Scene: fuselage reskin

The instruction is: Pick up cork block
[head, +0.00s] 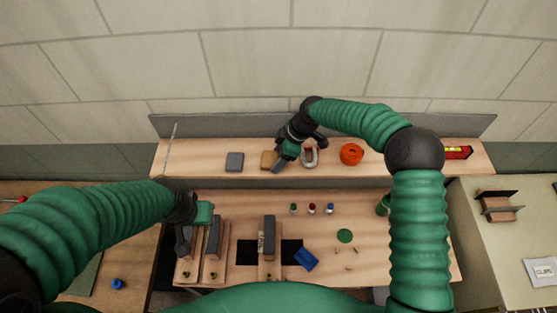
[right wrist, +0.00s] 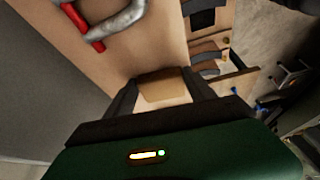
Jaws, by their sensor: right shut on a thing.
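The cork block (head: 268,159) is a small tan block on the raised back shelf, seen in the head view just left of my right gripper (head: 284,164). In the right wrist view the cork block (right wrist: 163,85) sits between the two dark fingers of my right gripper (right wrist: 165,95), which are shut on it. It appears to be at the shelf surface; I cannot tell whether it is lifted. My left gripper (head: 188,235) hangs over the left of the lower bench, and its fingers are too unclear to tell their state.
The lower bench holds wooden fixtures (head: 215,250), small bottles (head: 312,209) and a blue thing (head: 306,258).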

